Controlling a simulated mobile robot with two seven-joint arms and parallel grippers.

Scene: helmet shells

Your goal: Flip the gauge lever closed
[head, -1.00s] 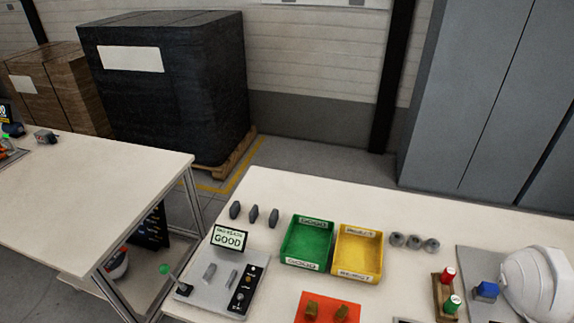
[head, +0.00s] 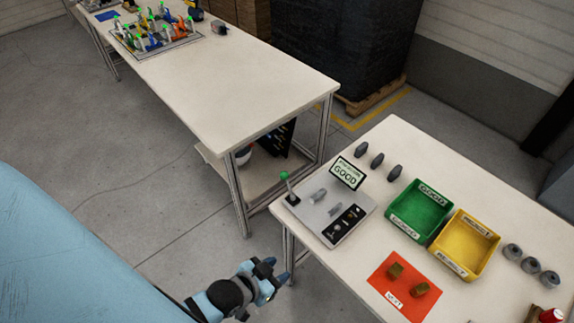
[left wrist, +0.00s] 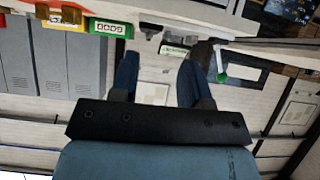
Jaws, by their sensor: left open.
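The gauge is a grey plate (head: 326,216) on the near-left corner of the right table, with a small "GOOD" display (head: 347,173) at its back. Its lever (head: 289,188) has a green knob and stands up at the plate's left corner, leaning slightly. The green knob (left wrist: 221,77) also shows in the left wrist view, right of the fingers. My left gripper (head: 277,270) is open and empty, off the table's near-left side and apart from the lever. Its two blue fingers (left wrist: 158,68) are spread in the left wrist view. My right gripper is not in view.
Right of the gauge are a green bin (head: 443,197), a yellow bin (head: 466,218) and an orange mat (head: 385,281) with two brown parts. Three dark parts (head: 377,160) lie behind. Another table (head: 240,85) stands left, with floor between it and me.

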